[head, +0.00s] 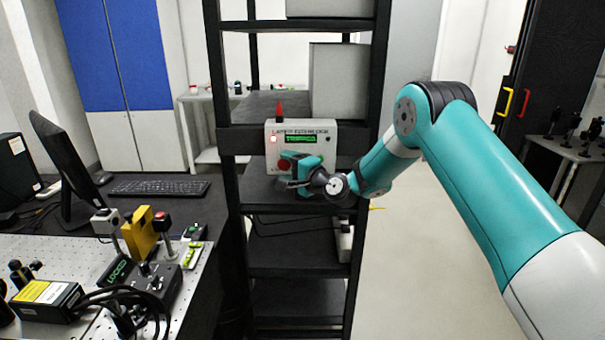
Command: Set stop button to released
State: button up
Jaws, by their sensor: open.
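The stop button (284,166) is a red round button on the lower left of the front of a white control box (328,131). The box stands on a shelf of the black rack. Its green display (301,139) appears to read "TRIPPED", and a small light glows at its upper left. My gripper (284,181) is in front of the box, just below and beside the red button, and partly covers it. Its jaws are open and I see nothing between them. I cannot tell whether it touches the button, or whether the button is pressed in.
The black rack's left post (228,187) and right post stand close on both sides of my gripper. A red cone-shaped thing (280,109) is on top of the box. A desk with a monitor (68,165) and keyboard (160,187) is at left, behind an optical breadboard crowded with instruments.

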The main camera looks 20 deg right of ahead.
jog(key=b+v, duration=0.7)
jog(key=v, duration=1)
jog(key=shift+s, duration=0.1)
jog(key=s+a+r+n+g+y, duration=0.3)
jog(key=s+a+n+g, duration=0.6)
jog(key=s+a+n, duration=0.45)
jog(key=s+n+g+h+p, duration=0.1)
jog(key=s+n+g+h, duration=0.5)
jog(key=s, duration=1.4)
jog(key=shift+d+f+g+h+p, duration=0.2)
jog(key=shift+d+g+h+p, duration=0.15)
jog(key=shift+g+h, duration=0.15)
